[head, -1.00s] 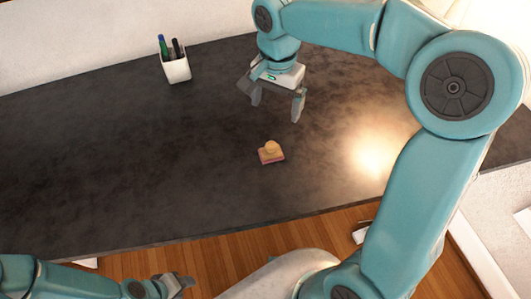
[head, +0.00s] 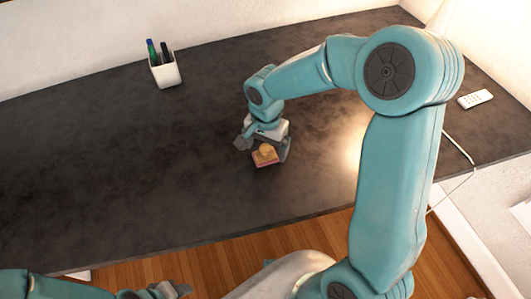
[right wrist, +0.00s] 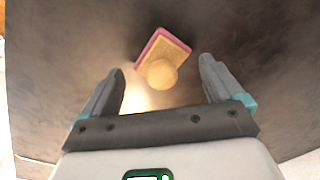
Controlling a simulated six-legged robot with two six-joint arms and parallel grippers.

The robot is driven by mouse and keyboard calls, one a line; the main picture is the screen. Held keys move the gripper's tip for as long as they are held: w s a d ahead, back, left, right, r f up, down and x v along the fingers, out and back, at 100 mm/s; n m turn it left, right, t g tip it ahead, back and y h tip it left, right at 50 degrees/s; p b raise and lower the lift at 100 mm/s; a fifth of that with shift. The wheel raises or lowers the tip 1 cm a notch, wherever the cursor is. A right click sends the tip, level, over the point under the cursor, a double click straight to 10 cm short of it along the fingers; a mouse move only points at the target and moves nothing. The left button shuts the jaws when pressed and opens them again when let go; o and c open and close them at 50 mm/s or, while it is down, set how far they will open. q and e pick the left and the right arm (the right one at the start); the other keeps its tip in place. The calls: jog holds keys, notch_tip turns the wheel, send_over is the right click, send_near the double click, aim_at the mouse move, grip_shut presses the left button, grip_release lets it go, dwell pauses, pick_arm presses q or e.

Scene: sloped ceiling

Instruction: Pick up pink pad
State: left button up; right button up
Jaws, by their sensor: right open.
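The pink pad (head: 265,162) lies on the dark table, with a tan block and a rounded tan knob on top. In the right wrist view the pad shows as a pink edge (right wrist: 151,45) under the tan block, just beyond the fingertips and between their lines. My right gripper (head: 264,153) is open and low over the table at the pad, its fingers on either side in the head view. It shows in the right wrist view (right wrist: 162,72) with nothing between its fingers. My left gripper (head: 172,290) is at the bottom edge, away from the table; its jaw state is unclear.
The dark table (head: 90,150) is mostly bare around the pad. A white cup (head: 165,72) with several pens stands at the back left by the wall. A white remote (head: 475,98) lies at the right, near a white cable (head: 462,160).

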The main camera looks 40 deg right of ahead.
aim_at(266, 147)
jog(key=shift+w+f, duration=0.1)
jog(key=shift+f, duration=0.65)
jog(key=c, duration=1)
notch_tip(266, 147, up, 20)
jog(key=shift+r+p, duration=0.1)
jog(key=shift+p, duration=0.65)
